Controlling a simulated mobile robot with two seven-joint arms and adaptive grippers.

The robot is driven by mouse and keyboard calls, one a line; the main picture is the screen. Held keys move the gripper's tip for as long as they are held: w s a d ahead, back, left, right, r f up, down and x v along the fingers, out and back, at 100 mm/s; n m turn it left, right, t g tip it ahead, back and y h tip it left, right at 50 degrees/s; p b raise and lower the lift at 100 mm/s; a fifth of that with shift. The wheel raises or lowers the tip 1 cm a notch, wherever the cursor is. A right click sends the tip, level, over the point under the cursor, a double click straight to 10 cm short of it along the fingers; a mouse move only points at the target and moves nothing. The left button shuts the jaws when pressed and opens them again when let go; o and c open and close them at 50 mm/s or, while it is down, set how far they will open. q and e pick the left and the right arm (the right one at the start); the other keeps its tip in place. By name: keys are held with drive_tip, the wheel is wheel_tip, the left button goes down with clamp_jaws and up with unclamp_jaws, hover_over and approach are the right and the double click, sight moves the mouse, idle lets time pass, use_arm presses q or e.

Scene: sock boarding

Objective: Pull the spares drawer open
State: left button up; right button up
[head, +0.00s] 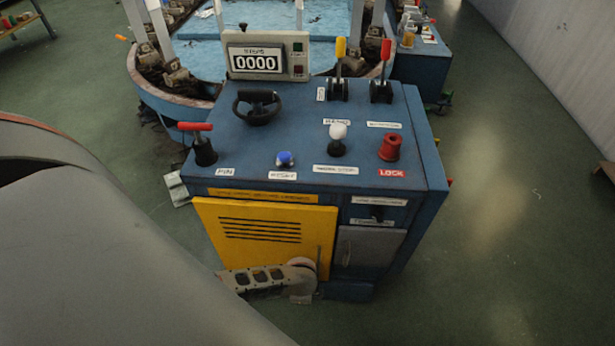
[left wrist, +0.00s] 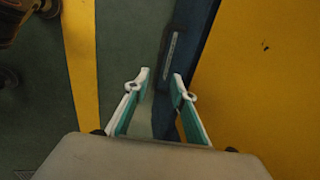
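A blue console (head: 300,130) stands in the middle of the head view. Its front right has a black handle (head: 377,213) between two white labels, above a grey panel (head: 367,248) with a small handle. The labels are too small to read, so I cannot tell which is the spares drawer; both fronts look closed. In the left wrist view my left gripper (left wrist: 162,75) is open and empty. A blue edge (left wrist: 178,50) and a yellow panel (left wrist: 265,75) show beyond and right of its fingers. I cannot make out its fingertips in the head view. My right gripper is not in view.
A yellow vented door (head: 270,240) covers the console's front left. A grey slotted part (head: 258,278) is in front of its lower edge. Levers and knobs, including a red-handled one (head: 201,148), stand on the top. Green floor is clear to the right.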

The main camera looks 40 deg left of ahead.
use_arm(q)
drive_tip(key=f+b, duration=0.1)
drive_tip(key=f, duration=0.1)
drive_tip(key=f+b, duration=0.1)
drive_tip(key=f, duration=0.1)
drive_tip(key=f+b, duration=0.1)
drive_tip(key=f, duration=0.1)
drive_tip(key=shift+w+a+f, duration=0.1)
drive_tip(key=shift+w+a, duration=0.15)
drive_tip(key=shift+w, duration=0.15)
clamp_jaws()
drive_tip(key=shift+s, duration=0.15)
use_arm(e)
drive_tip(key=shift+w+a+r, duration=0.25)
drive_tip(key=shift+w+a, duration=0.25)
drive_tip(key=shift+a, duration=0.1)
